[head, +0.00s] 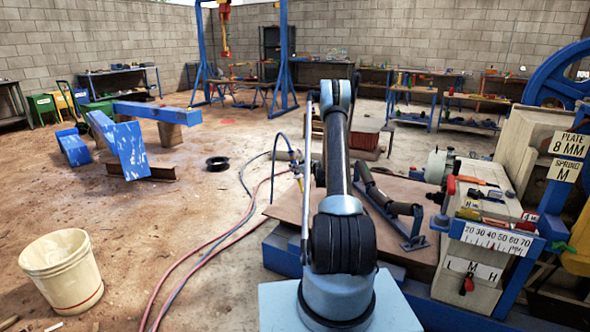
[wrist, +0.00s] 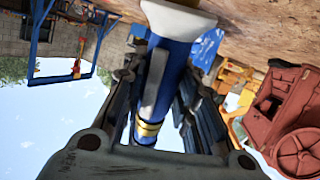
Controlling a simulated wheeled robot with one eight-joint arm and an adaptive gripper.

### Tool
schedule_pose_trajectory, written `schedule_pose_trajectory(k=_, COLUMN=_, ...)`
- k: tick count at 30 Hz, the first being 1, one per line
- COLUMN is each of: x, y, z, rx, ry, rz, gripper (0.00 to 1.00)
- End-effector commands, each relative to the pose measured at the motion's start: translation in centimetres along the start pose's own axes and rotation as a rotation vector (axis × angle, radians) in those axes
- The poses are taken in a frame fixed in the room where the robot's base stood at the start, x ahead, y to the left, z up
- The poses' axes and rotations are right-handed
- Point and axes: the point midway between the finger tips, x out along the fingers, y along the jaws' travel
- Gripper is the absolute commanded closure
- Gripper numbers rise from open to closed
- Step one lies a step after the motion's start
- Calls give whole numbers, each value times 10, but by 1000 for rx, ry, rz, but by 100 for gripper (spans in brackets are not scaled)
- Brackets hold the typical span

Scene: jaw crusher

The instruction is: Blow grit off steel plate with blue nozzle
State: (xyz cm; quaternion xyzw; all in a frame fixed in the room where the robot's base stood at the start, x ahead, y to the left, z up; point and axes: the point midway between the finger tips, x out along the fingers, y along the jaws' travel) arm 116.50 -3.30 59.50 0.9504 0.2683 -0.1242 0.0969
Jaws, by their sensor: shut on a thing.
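My gripper (wrist: 162,74) is shut on the blue nozzle (wrist: 176,72) in the wrist view, with dark fingers on both sides of its body. The nozzle has a pale lever along it, a pale flared end at the top of the picture and a brass-coloured ring lower down. In the head view my arm hides most of the gripper; a small yellow and blue part with a hose shows just left of the arm. A flat brown plate (head: 290,205), which seems to be the steel plate, lies beneath my arm. I cannot make out grit on it.
Red and blue hoses (head: 205,243) curve over the floor to the left of the plate. A black roller on a blue bracket (head: 412,240) lies on the plate's right. The crusher (head: 480,225) stands at right. A white bucket (head: 63,272) stands at left on open floor.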

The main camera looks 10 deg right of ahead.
Motion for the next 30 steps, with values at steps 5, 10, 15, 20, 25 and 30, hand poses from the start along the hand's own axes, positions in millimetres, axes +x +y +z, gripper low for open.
schedule_pose_trajectory(k=5, x=-4, y=-10, z=0, rx=0, ry=0, rz=0, gripper=100)
schedule_pose_trajectory(k=10, x=-8, y=-18, z=0, rx=0, ry=0, rz=0, gripper=100)
schedule_pose_trajectory(k=15, x=-6, y=-25, z=-2, rx=0, ry=0, rz=-1, gripper=100)
schedule_pose_trajectory(k=20, x=3, y=-28, z=-5, rx=0, ry=1, rz=-1, gripper=100)
schedule_pose_trajectory(k=25, x=11, y=-31, z=-7, rx=1, ry=1, rz=-1, gripper=100)
schedule_pose_trajectory(k=30, x=19, y=-35, z=-10, rx=1, ry=0, rz=-1, gripper=100)
